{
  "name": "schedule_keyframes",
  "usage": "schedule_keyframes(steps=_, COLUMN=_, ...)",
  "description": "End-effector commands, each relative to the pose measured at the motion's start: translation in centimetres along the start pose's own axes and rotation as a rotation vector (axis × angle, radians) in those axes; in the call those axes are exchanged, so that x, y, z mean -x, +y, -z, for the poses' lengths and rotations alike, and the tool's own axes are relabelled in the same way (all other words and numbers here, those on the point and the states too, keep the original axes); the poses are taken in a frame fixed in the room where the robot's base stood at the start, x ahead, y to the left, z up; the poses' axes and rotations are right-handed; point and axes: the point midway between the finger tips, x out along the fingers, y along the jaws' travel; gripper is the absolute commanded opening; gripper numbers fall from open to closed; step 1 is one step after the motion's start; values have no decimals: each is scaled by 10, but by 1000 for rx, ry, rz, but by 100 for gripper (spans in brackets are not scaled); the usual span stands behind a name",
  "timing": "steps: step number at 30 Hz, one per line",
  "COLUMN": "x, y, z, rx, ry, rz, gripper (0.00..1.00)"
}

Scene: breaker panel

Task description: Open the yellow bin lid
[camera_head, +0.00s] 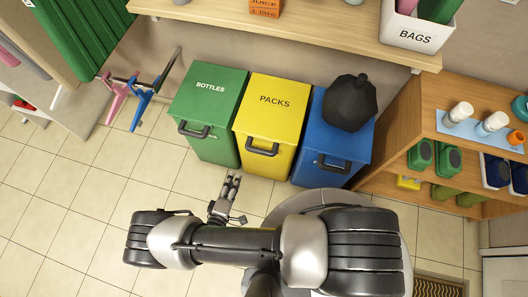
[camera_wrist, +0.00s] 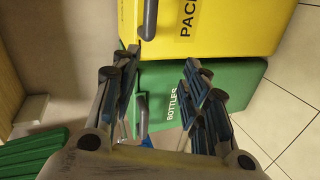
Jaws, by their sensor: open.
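The yellow bin (camera_head: 262,130), marked PACKS, stands between a green and a blue bin. Its lid (camera_head: 275,95) is shut, with a dark handle (camera_head: 262,149) on the front edge. In the wrist view the yellow lid (camera_wrist: 240,25) is at the top, and its handle (camera_wrist: 150,20) is near the left finger's tip. My gripper (camera_head: 232,180) is open and empty, in front of the bins and left of the yellow handle in the head view. In the wrist view my fingers (camera_wrist: 160,62) spread apart over the green bin. I cannot tell whether a finger touches anything.
The green bin (camera_head: 206,100) marked BOTTLES is on the left. The blue bin (camera_head: 318,165) on the right carries a black bag (camera_head: 349,103). A wooden shelf (camera_head: 300,33) overhangs behind, and a shelf unit (camera_head: 405,105) stands right. Tiled floor in front is clear.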

Motion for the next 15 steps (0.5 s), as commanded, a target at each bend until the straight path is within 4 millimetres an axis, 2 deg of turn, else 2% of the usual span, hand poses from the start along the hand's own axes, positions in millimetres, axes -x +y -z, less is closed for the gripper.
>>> schedule_keyframes(steps=1, x=0, y=-1, z=-18, rx=47, ry=4, rz=-47, gripper=41)
schedule_keyframes(steps=3, x=0, y=0, z=-34, rx=91, ry=5, rz=-99, gripper=41)
schedule_keyframes(steps=6, x=-1, y=3, z=-46, rx=126, ry=5, rz=-142, gripper=41)
schedule_keyframes(steps=11, x=-11, y=5, z=-50, rx=135, ry=2, rz=-155, gripper=41)
schedule_keyframes(steps=15, x=-33, y=8, z=-51, rx=134, ry=-3, rz=-154, gripper=41)
